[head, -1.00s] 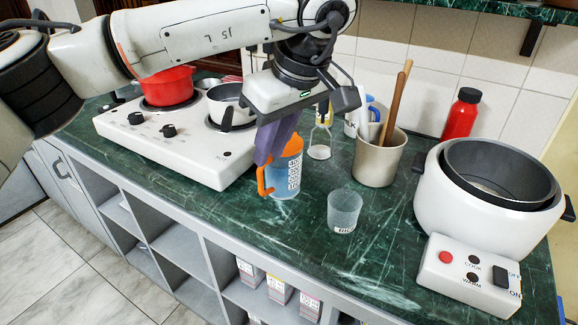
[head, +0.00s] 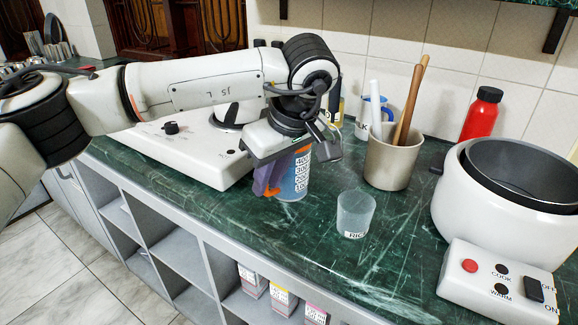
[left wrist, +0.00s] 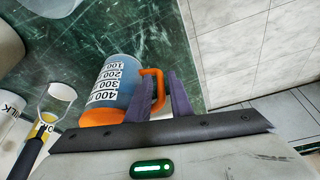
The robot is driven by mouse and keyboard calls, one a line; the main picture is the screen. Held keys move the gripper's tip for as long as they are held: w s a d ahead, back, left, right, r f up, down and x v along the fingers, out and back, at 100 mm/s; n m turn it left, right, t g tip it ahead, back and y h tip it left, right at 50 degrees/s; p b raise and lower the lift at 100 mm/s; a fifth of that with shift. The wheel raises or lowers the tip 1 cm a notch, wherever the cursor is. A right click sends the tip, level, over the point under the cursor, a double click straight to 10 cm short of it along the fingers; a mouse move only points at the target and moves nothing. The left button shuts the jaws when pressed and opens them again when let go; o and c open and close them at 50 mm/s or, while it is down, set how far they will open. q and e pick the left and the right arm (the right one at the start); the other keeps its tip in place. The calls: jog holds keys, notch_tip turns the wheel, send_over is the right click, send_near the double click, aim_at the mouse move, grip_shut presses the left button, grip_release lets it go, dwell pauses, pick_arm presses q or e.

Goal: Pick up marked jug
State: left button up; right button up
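The marked jug (head: 299,184) stands on the green counter; it is blue with an orange lid and handle and a white number scale. In the head view my left gripper (head: 265,188) is low in front of it, hiding its lid and most of its handle. In the left wrist view the jug (left wrist: 119,75) is beside the purple fingers of the gripper (left wrist: 160,75). The fingers are apart, one on each side of the orange handle (left wrist: 155,98); I cannot tell whether they touch it. My right gripper is not in view.
A clear cup (head: 355,215) stands right of the jug. Behind are a utensil pot (head: 392,163) and a red bottle (head: 481,117). A white stove (head: 190,155) is at left, a rice cooker (head: 505,195) at right.

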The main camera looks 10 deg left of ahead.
pick_arm(q)
jog(key=x, duration=0.3)
jog(key=shift+r, duration=0.1)
grip_shut()
jog(key=shift+r, duration=0.1)
dwell(1.2)
